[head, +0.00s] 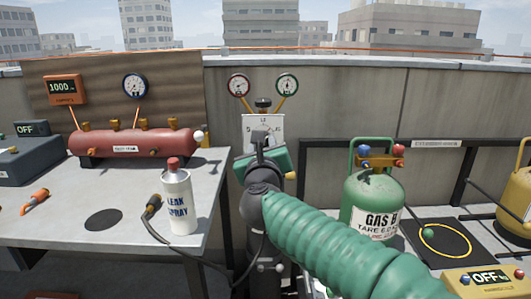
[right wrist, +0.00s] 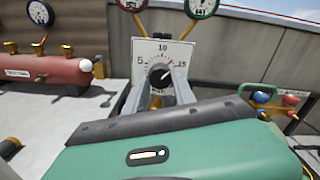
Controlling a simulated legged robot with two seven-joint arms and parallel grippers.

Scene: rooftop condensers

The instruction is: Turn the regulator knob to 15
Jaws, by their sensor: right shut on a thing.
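The regulator's white dial plate (head: 263,123) stands upright at the middle of the head view, partly hidden by my right gripper. In the right wrist view the plate (right wrist: 145,55) shows the marks 5, 10 and 15. The dark round knob (right wrist: 158,76) is at its centre, with a red pointer on its upper right side directed roughly at the 15. My right gripper (right wrist: 160,82) is shut on the knob, one finger on each side. It also shows in the head view (head: 263,137). My left gripper is in neither view.
Two gauges (head: 238,85) (head: 287,84) rise above the plate. A leak spray bottle (head: 178,200) and a red manifold (head: 132,142) are on the left table. A green gas cylinder (head: 372,195) stands close right of my right arm. A scale display (head: 488,277) is at lower right.

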